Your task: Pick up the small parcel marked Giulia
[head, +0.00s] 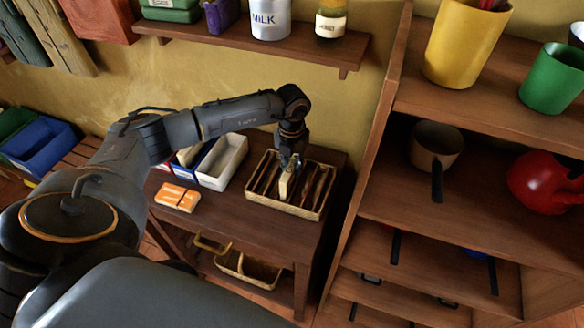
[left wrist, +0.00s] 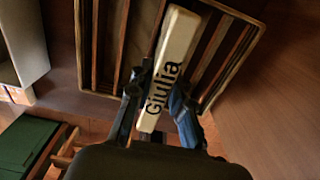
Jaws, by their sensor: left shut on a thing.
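The small parcel marked Giulia (left wrist: 169,68) is a slim cream block with black lettering. In the left wrist view it stands between the two fingers of my left gripper (left wrist: 157,118), which is shut on it. In the head view the parcel (head: 285,184) shows below my left gripper (head: 291,160), over the slotted wicker tray (head: 295,210) on the wooden table. I cannot tell whether its lower end is still inside a slot. My right gripper is in neither view.
An orange parcel (head: 177,197) lies on the table left of the tray. A white bin (head: 222,162) stands behind it. A tall wooden shelf (head: 375,150) with pots and cups rises close on the right. A wall shelf (head: 250,38) holds jars above.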

